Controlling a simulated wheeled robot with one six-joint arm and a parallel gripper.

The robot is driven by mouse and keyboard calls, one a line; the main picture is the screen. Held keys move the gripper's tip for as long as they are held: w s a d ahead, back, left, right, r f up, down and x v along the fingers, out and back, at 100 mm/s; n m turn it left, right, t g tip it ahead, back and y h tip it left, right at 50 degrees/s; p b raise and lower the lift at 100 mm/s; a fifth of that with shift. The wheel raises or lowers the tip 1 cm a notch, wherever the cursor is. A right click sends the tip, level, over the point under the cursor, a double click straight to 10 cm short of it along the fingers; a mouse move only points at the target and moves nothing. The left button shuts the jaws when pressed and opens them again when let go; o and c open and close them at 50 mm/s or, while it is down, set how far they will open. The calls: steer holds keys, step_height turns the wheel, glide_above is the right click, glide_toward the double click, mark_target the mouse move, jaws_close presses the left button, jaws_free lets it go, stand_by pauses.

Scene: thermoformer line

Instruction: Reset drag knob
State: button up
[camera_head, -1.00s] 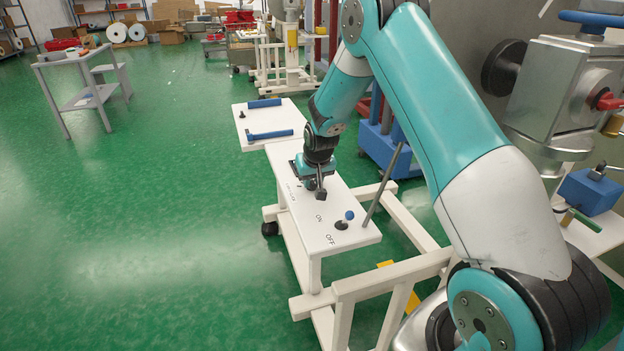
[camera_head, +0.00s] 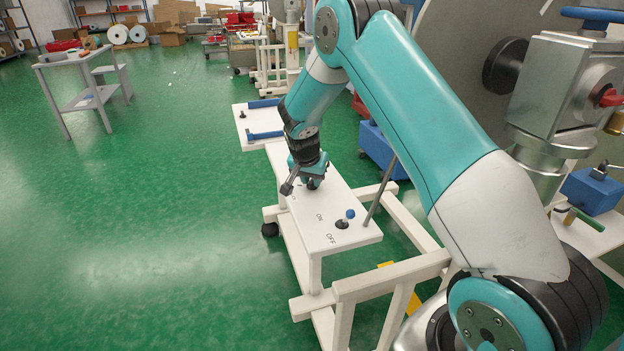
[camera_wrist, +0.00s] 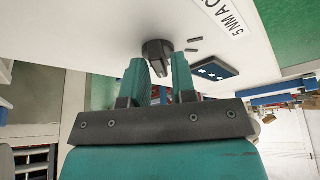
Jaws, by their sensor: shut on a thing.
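The knob is a round black dial (camera_wrist: 158,48) on the white panel (camera_wrist: 105,28), and it shows near the top middle of the wrist view. My gripper (camera_wrist: 160,66) has its two teal fingertips on either side of the knob's raised grip and is shut on it. In the head view my gripper (camera_head: 307,181) is low over the white bench top (camera_head: 333,232), behind the ON marking. The knob is mostly hidden there by the gripper.
A lever with a blue ball (camera_head: 350,214) stands between ON and OFF near the bench's front end. A thin grey rod (camera_head: 380,196) leans beside it. In the wrist view a printed label (camera_wrist: 222,12) and a small dark blue plate (camera_wrist: 215,69) are near the knob.

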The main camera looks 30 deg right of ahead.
steer(key=shift+f+m+g+b, duration=0.2)
steer(key=shift+m+g, duration=0.25)
steer(key=shift+m, duration=0.6)
steer(key=shift+f+m+g+b, duration=0.15)
steer(key=shift+m+g, duration=0.3)
steer(key=shift+m, duration=0.6)
steer(key=shift+s, duration=0.1)
steer(key=o, duration=0.7)
steer(key=shift+r, duration=0.2)
steer(key=shift+a+r, duration=0.15)
steer(key=shift+r, duration=0.15)
steer(key=v, duration=1.6)
steer(key=shift+a, duration=0.45)
steer(key=shift+r, duration=0.1)
